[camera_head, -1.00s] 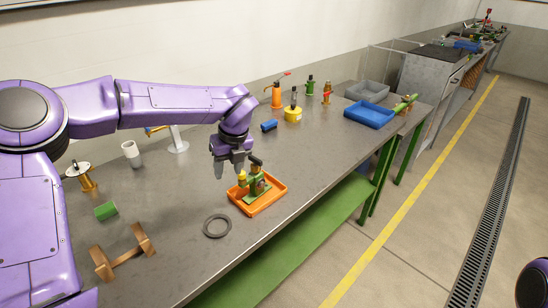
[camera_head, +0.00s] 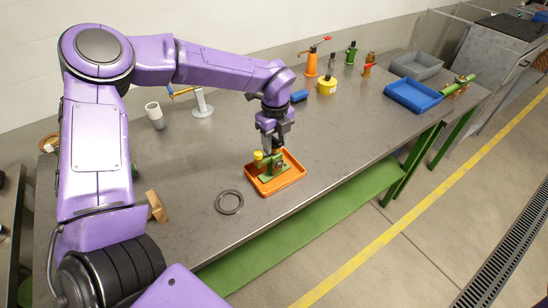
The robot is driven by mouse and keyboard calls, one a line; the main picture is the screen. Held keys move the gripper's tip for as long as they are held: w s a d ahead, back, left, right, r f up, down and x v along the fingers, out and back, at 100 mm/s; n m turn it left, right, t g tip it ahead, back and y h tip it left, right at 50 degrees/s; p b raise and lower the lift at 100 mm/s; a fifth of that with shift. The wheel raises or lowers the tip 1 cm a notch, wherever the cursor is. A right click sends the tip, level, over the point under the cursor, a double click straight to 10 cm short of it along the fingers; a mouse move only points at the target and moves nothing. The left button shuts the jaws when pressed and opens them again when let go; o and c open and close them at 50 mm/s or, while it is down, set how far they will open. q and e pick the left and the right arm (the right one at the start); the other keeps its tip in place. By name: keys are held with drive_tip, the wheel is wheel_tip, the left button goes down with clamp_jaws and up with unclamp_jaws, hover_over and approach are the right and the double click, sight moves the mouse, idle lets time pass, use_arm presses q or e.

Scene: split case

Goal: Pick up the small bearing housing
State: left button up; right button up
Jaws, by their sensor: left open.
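An orange tray (camera_head: 295,178) lies near the front edge of the steel table. In it stands a small green part (camera_head: 273,170) with a dark round opening, which looks like the small bearing housing. A yellow-capped piece (camera_head: 258,156) stands at its left side. My left gripper (camera_head: 273,146) points down over the tray, open, with its fingers right at the top of the green part and partly covering it. I cannot tell whether they touch it. My right gripper is not in view.
A dark ring (camera_head: 229,202) lies flat left of the tray. A blue bin (camera_head: 413,97), a grey bin (camera_head: 416,66), a yellow can (camera_head: 327,86) and several small tools stand farther back. The table right of the tray is clear.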

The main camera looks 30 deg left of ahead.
use_arm(q)
drive_tip(key=shift+s+f, duration=0.1)
drive_tip(key=shift+f, duration=0.4)
clamp_jaws()
drive_tip(key=shift+r, duration=0.1)
